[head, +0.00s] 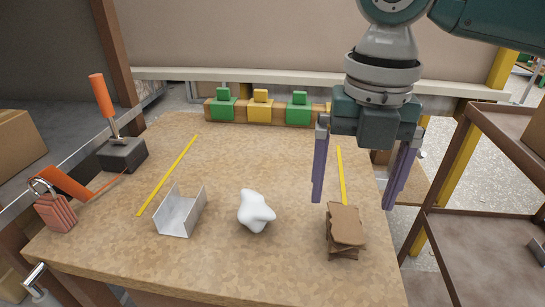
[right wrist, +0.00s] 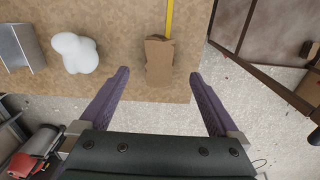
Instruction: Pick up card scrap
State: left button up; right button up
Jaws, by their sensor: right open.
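The card scrap (head: 345,228) is a small stack of brown cardboard pieces near the front right of the table. In the right wrist view the card scrap (right wrist: 158,62) lies ahead of the fingers, between their lines. My right gripper (head: 358,192) is open and empty, its purple fingers pointing down above the table, apart from the scrap. Its fingers also show in the right wrist view (right wrist: 160,82). My left gripper is not in view.
On the table (head: 290,270) stand a white lumpy object (head: 256,211) and a bent metal channel (head: 182,214) left of the scrap. Green and yellow blocks (head: 260,107) line the back. A brown shelf rack (head: 480,240) stands to the right.

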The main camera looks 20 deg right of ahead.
aim_at(346, 220)
notch_tip(346, 220, down, 6)
jog(key=shift+s+a+f+b, duration=0.1)
jog(key=shift+b, duration=0.5)
jog(key=shift+c, duration=0.3)
jog(key=c, duration=1.4)
